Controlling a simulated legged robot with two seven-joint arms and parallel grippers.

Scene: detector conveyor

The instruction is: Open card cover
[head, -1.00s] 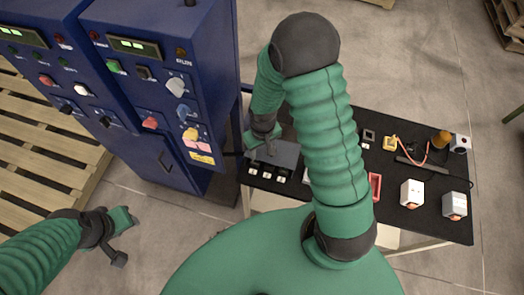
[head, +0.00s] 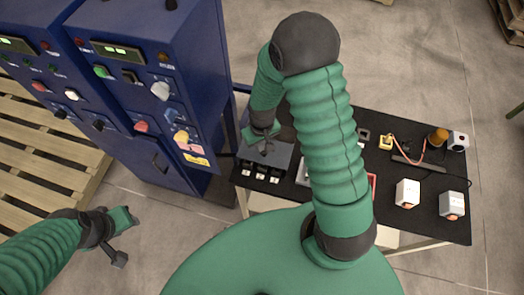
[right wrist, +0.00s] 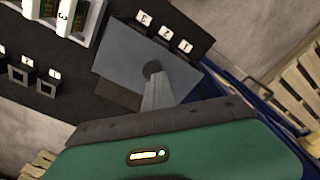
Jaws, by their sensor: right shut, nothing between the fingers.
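The card cover looks to be the flat grey plate (head: 281,157) at the left end of the black table, beside a row of white number labels (head: 260,175). It also shows in the right wrist view (right wrist: 120,66), lying tilted across the dark table with labels along its edge. My right gripper (head: 266,149) is shut and empty. Its finger tip (right wrist: 152,69) overlaps the plate in both views; I cannot tell whether it touches. My left gripper (head: 119,256) hangs at the lower left over the floor, away from the table; its jaw opening is unclear.
A blue control cabinet (head: 150,95) with buttons stands close left of the table. White boxes (head: 408,193), a yellow part (head: 386,142) and red leads lie on the table's right half (head: 440,222). A wooden pallet (head: 45,175) lies at the left. My right arm hides the table's middle.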

